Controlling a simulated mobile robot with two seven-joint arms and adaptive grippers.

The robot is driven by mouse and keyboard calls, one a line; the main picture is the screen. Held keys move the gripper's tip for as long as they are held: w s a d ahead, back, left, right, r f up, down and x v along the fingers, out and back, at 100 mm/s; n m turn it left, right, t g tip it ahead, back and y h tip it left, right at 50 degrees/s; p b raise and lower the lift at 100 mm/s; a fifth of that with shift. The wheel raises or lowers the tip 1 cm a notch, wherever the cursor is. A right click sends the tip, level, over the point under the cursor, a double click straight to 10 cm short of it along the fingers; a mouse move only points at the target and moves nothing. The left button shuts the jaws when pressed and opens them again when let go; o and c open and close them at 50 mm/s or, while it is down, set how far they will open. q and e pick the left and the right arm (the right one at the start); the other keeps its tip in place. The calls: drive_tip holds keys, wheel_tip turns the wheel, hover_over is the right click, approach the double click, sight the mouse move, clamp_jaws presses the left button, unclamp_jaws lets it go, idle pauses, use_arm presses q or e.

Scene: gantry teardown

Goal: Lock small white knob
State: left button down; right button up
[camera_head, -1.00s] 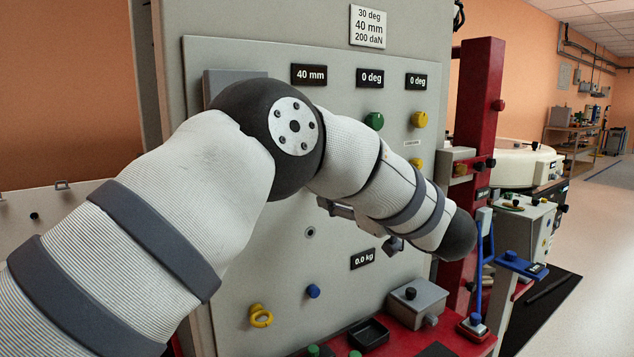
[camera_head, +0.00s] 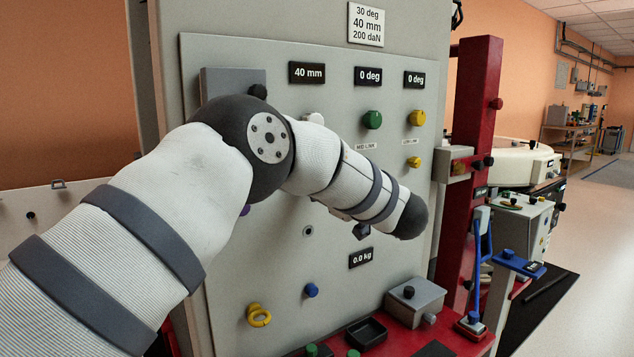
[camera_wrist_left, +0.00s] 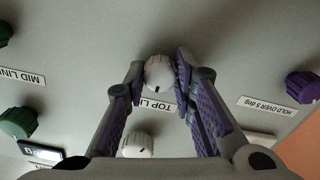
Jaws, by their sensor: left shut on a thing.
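The small white knob (camera_wrist_left: 159,72) sits on the grey panel in the left wrist view, beside the partly covered "TOP LI..." label (camera_wrist_left: 156,104). My left gripper (camera_wrist_left: 160,72) has one finger on each side of this knob and is shut on it. A dark mark shows on the knob's face. A second white knob (camera_wrist_left: 137,145) lies beyond the label, lower in that view, partly behind the gripper. In the head view, my left arm hides the small knob and the gripper; the other white knob (camera_head: 314,118) peeks out above the arm. My right gripper is not in view.
The upright grey panel (camera_head: 275,305) carries green (camera_head: 372,119) and yellow (camera_head: 417,118) knobs, and a yellow ring-shaped handle (camera_head: 259,315). A purple knob (camera_wrist_left: 302,86) stands right of the gripper in the wrist view. A red post (camera_head: 476,150) rises right of the panel.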

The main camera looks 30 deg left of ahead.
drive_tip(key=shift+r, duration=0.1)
use_arm(q)
drive_tip(key=shift+f+n+p, duration=0.1)
drive_tip(key=shift+n+p, duration=1.45)
drive_tip(key=shift+n, duration=7.35)
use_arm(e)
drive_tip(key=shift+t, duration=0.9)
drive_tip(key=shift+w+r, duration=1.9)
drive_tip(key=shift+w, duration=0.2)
use_arm(q)
drive_tip(key=c, duration=1.3)
unclamp_jaws()
drive_tip(key=shift+c, duration=0.2)
